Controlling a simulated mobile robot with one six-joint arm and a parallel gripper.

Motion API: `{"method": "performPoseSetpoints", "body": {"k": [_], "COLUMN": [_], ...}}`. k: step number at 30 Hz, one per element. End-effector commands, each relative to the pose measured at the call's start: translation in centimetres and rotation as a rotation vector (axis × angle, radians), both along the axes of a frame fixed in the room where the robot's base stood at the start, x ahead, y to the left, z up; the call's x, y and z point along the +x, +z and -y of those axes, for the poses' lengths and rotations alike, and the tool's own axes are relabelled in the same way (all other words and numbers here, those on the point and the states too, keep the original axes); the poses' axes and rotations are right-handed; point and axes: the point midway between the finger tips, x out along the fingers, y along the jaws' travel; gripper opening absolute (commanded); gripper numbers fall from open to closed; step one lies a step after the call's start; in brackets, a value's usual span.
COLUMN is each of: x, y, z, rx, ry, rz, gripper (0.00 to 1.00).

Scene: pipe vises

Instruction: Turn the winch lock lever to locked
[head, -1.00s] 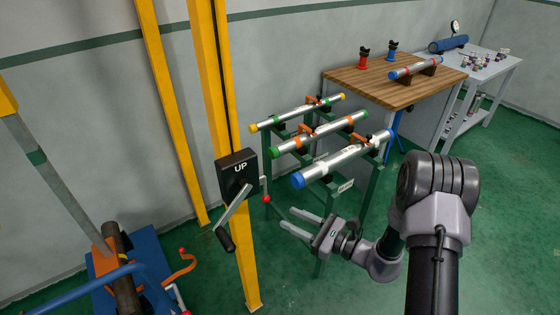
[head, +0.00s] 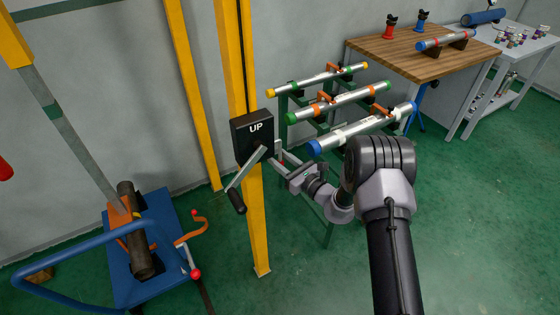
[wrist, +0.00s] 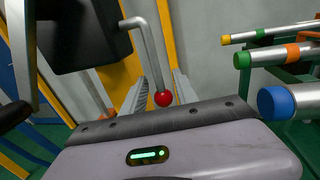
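The winch is a black box marked UP (head: 252,137) on a yellow post; it fills the upper left of the wrist view (wrist: 85,38). A bent grey lock lever (wrist: 146,40) comes from the box's right side and hangs down to a red ball knob (wrist: 163,98). My gripper (wrist: 160,90) is open, its two fingers on either side of the knob in the wrist view. I cannot tell whether either finger touches it. In the head view my gripper (head: 277,164) is at the box's lower right and the knob is not clearly visible there.
The winch crank (head: 245,170) with its black grip hangs at the box's lower left. The yellow post (head: 257,225) stands just beside my gripper. A rack of pipes (head: 338,103) is close on the right. A blue cart (head: 165,275) stands at the left.

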Motion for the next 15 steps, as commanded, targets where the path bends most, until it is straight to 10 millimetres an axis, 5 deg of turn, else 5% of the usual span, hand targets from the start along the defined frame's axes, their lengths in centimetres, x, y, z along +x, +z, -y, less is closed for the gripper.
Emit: {"method": "performPoseSetpoints", "body": {"k": [8,15], "x": [0.20,0.17], "y": [0.03,0.02], "z": [-0.17,-0.16], "rx": [0.001,-0.001], "ry": [-0.001,0.000], "rz": [-0.001,-0.001], "gripper": [0.36,0.00]}}
